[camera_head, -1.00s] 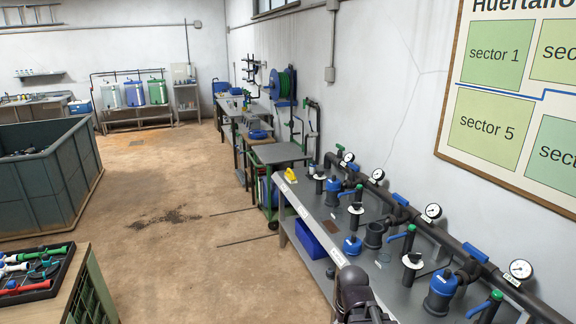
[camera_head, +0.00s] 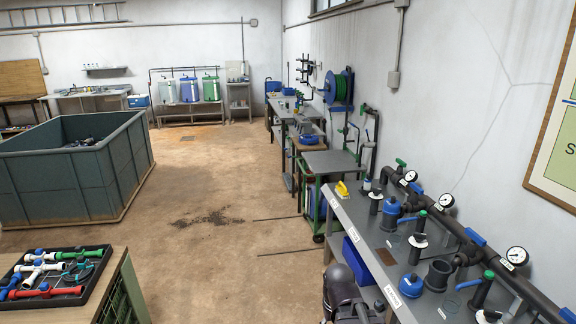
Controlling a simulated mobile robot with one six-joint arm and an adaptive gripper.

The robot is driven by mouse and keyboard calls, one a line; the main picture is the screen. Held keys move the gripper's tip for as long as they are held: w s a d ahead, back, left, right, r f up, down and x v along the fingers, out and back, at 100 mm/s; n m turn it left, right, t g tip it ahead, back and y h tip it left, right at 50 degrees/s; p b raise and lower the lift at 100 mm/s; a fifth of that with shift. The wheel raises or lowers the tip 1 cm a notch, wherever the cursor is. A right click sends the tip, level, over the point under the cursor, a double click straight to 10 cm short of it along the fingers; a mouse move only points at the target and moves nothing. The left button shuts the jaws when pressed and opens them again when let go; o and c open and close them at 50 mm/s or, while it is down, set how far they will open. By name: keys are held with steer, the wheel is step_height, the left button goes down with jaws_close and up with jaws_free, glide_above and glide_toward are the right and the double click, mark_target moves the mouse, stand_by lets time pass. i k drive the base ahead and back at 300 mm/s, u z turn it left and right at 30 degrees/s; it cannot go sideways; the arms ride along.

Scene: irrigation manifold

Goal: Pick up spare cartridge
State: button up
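I cannot pick out the spare cartridge for certain. The grey manifold bench (camera_head: 385,255) at the right carries black filter housings. One black housing (camera_head: 437,275) looks open-topped, and a blue cap (camera_head: 411,286) sits beside it on the bench. Another housing (camera_head: 391,207) has a blue top. A small pale and dark cylinder (camera_head: 366,186) stands near the bench's far end, too small to identify. My dark arm end shows at the bottom centre, by the bench's near left edge. Its fingertips are not clearly visible, nor whether it holds anything.
A yellow object (camera_head: 342,189) lies at the bench's far corner. A blue bin (camera_head: 356,262) sits under the bench. A crate table at lower left bears a black tray (camera_head: 87,291) of pipe fittings. A large grey-green container (camera_head: 60,190) stands behind. The floor between is mostly clear.

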mark_target(367, 180)
steer(key=u, duration=0.35)
steer(key=i, duration=2.3)
steer(key=z, duration=0.25)
steer(key=i, duration=0.75)
steer(key=z, duration=0.35)
steer(key=i, duration=0.9)
steer(key=z, duration=0.3)
